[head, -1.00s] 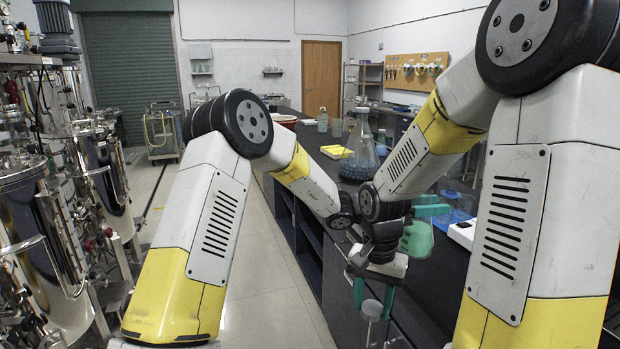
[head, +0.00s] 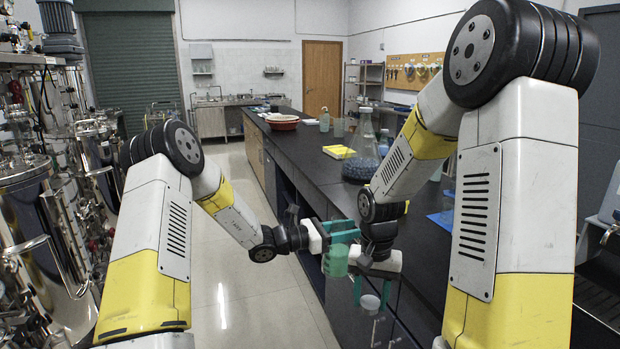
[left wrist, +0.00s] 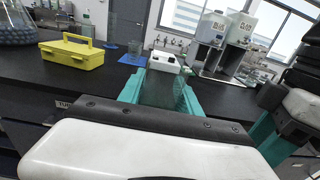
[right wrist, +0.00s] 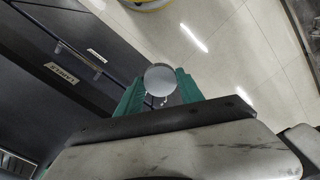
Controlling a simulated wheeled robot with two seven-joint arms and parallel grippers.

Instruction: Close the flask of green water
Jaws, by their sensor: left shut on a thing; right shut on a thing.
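The flask of green water (head: 336,262) hangs in the teal fingers of my left gripper (head: 342,232), in front of the bench edge. My left gripper is shut on it. In the left wrist view the flask (left wrist: 160,90) is a dim see-through shape between the fingers. My right gripper (head: 371,285) points down, just right of the flask and a little lower. It is shut on a pale round stopper (head: 370,302), which shows as a grey disc in the right wrist view (right wrist: 160,79). Stopper and flask are apart. The flask's mouth is not clear.
The long black bench (head: 300,140) runs behind the grippers. On it stand a large flask with blue beads (head: 361,165), a yellow box (head: 339,152) and a red bowl (head: 283,122). Steel tanks (head: 40,220) line the left. The floor (head: 265,290) between is clear.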

